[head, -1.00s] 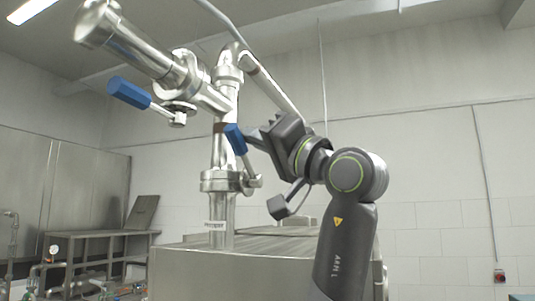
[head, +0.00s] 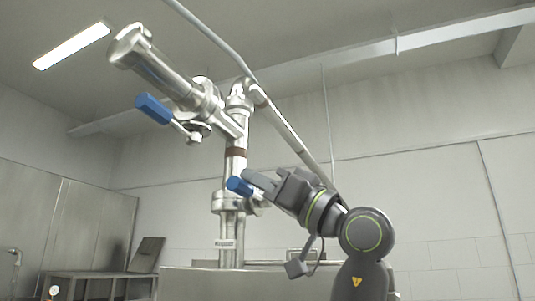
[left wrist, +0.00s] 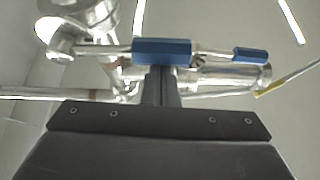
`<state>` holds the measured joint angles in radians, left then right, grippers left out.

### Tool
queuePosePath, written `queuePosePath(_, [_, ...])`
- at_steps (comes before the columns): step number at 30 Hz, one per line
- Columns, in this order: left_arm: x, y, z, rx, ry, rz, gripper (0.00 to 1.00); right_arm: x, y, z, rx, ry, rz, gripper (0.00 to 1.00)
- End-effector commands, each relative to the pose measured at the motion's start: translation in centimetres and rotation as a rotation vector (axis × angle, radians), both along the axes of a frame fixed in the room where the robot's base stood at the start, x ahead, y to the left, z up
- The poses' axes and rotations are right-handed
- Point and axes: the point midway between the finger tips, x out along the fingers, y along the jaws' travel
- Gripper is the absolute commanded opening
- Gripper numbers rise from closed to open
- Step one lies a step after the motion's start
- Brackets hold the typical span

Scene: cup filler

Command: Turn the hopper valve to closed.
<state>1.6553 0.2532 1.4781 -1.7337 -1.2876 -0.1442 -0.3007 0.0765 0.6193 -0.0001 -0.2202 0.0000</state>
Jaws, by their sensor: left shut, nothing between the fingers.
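My left gripper (head: 252,180) is shut and empty. Its fingertips are against or just beside the blue grip of the lower valve handle (head: 238,186), on the vertical steel pipe. That handle slants gently up to the left. In the left wrist view the shut fingers (left wrist: 162,86) reach the underside of the near blue grip (left wrist: 162,50); exact contact is hard to tell. The upper valve's blue handle (head: 153,108) sits on the angled steel pipe and slants up to the left. Which one is the hopper valve is not marked. My right gripper is not in view.
The vertical pipe (head: 236,165) rises from a steel tank (head: 200,283). A thin diagonal pipe (head: 290,133) runs behind my gripper. A steel bench (head: 95,277) stands at the far left. The space to the right is open up to the white wall.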

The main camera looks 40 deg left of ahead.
Motion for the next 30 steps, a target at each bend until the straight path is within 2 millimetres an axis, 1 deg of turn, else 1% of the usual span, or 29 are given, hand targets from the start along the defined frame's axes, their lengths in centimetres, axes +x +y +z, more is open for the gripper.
queuePosePath(14, [0.0, 0.0, -0.1, 0.000, 0.001, 0.000, 0.00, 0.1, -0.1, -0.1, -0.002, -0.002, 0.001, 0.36])
queuePosePath(18, [0.1, -0.5, -0.5, -0.001, 0.002, -0.002, 0.00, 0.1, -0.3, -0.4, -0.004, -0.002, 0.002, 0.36])
queuePosePath(20, [0.2, -1.1, -0.9, -0.001, 0.003, -0.003, 0.00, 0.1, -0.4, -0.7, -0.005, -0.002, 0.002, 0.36])
queuePosePath(23, [0.5, -2.6, -2.0, -0.001, 0.005, -0.004, 0.00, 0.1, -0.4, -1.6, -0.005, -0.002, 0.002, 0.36])
queuePosePath(30, [1.4, -7.7, -5.0, 0.001, 0.004, -0.005, 0.00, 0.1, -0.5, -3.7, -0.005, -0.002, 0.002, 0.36])
